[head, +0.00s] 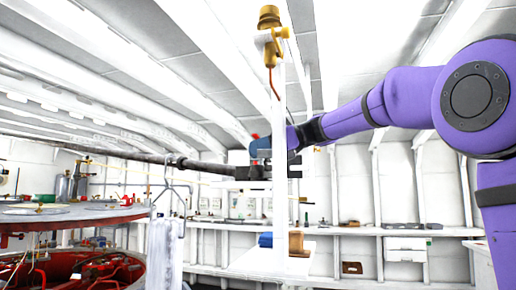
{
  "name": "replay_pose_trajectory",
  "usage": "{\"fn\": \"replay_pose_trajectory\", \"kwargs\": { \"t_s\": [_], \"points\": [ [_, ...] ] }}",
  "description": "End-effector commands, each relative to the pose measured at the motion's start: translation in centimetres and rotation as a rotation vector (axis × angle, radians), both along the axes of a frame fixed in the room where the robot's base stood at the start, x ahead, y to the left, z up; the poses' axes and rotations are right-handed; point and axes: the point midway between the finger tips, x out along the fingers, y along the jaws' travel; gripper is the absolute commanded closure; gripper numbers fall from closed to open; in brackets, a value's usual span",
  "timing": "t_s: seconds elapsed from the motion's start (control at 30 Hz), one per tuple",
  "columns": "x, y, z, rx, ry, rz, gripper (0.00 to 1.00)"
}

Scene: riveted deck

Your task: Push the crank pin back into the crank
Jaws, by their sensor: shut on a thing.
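My gripper (267,171) is near the middle of the head view, at the end of my purple arm, which reaches in from the right. A white upright post crosses in front of it and hides part of the jaws. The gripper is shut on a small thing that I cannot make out. A blue part with a red spot (255,137) shows just above the jaws. A long dark bar (130,153) runs from the left towards the gripper; I cannot tell whether they touch. I cannot pick out the crank or the crank pin for certain.
A round table-like top (70,212) over red machinery (90,272) stands at the left. A white cloth (168,255) hangs beside it. A shelf (400,231) with small items runs along the back wall.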

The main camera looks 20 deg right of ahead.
Motion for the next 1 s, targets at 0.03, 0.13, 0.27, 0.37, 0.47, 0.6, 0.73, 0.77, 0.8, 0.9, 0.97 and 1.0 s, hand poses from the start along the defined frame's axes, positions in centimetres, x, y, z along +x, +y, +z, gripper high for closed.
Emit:
{"fn": "replay_pose_trajectory", "kwargs": {
  "t_s": [0.03,0.13,0.27,0.37,0.47,0.6,0.73,0.77,0.8,0.9,0.97,1.0],
  "points": [
    [0.0,0.0,-0.1,0.0,0.0,0.0,0.87],
    [0.0,0.0,-0.3,0.0,0.0,0.0,0.87],
    [0.0,0.0,-0.5,0.0,0.0,0.0,0.87],
    [0.0,0.0,-0.5,0.0,0.0,0.0,0.52],
    [0.0,0.0,-0.6,-0.001,0.001,0.001,0.36],
    [-0.1,0.1,-0.6,-0.003,0.002,0.004,0.36],
    [-0.1,0.1,-0.7,-0.003,0.004,0.005,0.36],
    [-0.1,0.1,-0.7,-0.004,0.004,0.005,0.36],
    [-0.1,0.0,-0.7,-0.004,0.004,0.006,0.36],
    [-0.3,-0.6,-0.5,-0.004,0.004,0.005,0.36],
    [-0.4,-1.3,-0.3,-0.004,0.003,0.004,0.36],
    [-0.6,-2.0,-0.1,-0.004,0.003,0.002,0.36]
  ]
}}
